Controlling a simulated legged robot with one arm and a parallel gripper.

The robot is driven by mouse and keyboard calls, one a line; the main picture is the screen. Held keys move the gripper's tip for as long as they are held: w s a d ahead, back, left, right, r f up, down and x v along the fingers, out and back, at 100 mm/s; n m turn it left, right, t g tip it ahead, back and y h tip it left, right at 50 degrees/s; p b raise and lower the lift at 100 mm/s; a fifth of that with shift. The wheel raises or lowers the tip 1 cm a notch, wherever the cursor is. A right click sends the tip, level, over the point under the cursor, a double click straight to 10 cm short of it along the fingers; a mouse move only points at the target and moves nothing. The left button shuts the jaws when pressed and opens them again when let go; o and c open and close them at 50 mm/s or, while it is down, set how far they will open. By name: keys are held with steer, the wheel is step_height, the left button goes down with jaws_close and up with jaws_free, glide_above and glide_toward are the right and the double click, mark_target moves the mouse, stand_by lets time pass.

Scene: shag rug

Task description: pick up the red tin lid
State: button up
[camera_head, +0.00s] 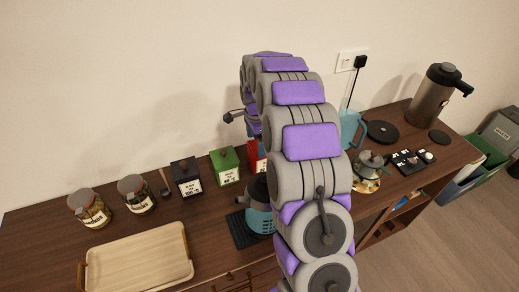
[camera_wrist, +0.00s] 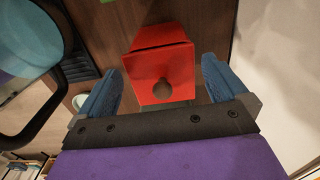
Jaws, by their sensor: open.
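The red tin lid (camera_wrist: 148,72) shows in the wrist view, with a round dark knob (camera_wrist: 162,88) on it. It lies in the space between my fingers, with a gap on both sides. My gripper (camera_wrist: 162,66) is open, its two blue fingers apart and holding nothing. In the head view a narrow strip of the red tin (camera_head: 256,158) shows beside the green tin. My arm hides most of it, and I cannot make out its lid clearly there.
A green tin (camera_head: 225,168) and a black tin (camera_head: 186,178) stand left of the red one. Two jars (camera_head: 90,210) and a wooden tray (camera_head: 140,263) are further left. A wall is behind.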

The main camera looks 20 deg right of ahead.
steer(key=shift+d+f, duration=0.35)
steer(key=shift+f, duration=0.3)
steer(key=shift+d, duration=0.55)
steer(key=shift+c, duration=0.2)
steer(key=shift+a+r, duration=0.1)
steer(key=shift+a, duration=0.65)
steer(key=c, duration=0.6)
steer(key=shift+c, duration=0.7)
steer(key=shift+d, duration=0.5)
steer(key=shift+c, duration=0.2)
steer(key=shift+d+r, duration=0.1)
steer(key=shift+r, duration=0.2)
step_height(320, 180, up, 8)
steer(key=p, duration=0.4)
steer(key=shift+r, duration=0.25)
steer(key=shift+w+d+f+p, duration=0.1)
steer(key=shift+f+p, duration=0.75)
steer(key=shift+p, duration=0.15)
steer(key=shift+f, duration=0.3)
steer(key=shift+a, duration=0.5)
